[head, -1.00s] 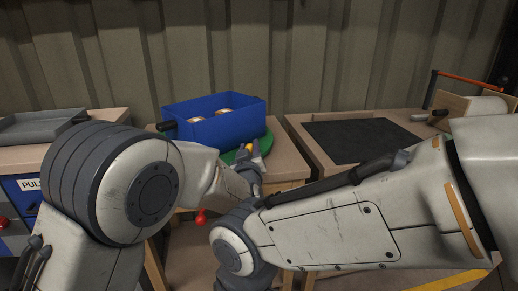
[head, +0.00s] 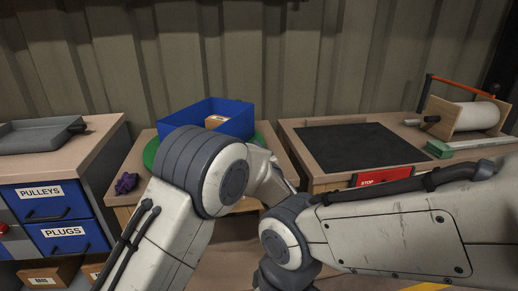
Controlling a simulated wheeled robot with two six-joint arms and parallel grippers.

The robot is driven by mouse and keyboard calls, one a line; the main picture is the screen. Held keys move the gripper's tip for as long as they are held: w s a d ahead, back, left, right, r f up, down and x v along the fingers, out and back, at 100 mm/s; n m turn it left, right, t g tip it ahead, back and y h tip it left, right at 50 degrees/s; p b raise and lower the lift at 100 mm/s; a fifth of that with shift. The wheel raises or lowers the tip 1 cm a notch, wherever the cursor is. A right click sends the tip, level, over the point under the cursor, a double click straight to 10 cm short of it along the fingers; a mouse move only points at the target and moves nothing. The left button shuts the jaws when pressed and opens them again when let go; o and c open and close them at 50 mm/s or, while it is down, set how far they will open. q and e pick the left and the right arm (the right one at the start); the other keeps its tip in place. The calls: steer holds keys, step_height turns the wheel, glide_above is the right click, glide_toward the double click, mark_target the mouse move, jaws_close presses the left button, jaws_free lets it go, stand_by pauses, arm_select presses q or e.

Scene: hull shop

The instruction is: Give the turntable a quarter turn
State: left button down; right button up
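The turntable is a green disc that shows in the head view only as slivers of its rim (head: 150,154) left and right of a blue open box (head: 230,125) standing on it. A brown carton-like item (head: 215,121) lies in the box. My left arm crosses in front and hides the box's near side and most of the disc. My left gripper is hidden behind my own arm links. My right arm comes in from the right and bends down at the lower middle; its gripper is out of sight.
A drawer cabinet with a grey tray (head: 40,135) stands at left. A purple object (head: 126,183) lies on the turntable's bench. A bench with a black mat (head: 355,145), red STOP sign (head: 382,177), green block (head: 438,149) and white roll (head: 474,116) stands at right.

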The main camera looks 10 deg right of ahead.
arm_select(q)
steer(key=shift+r, duration=0.1)
stand_by(0.3)
steer(key=c, duration=0.6)
jaws_free()
steer(key=shift+o, duration=0.2)
steer(key=shift+s, duration=0.1)
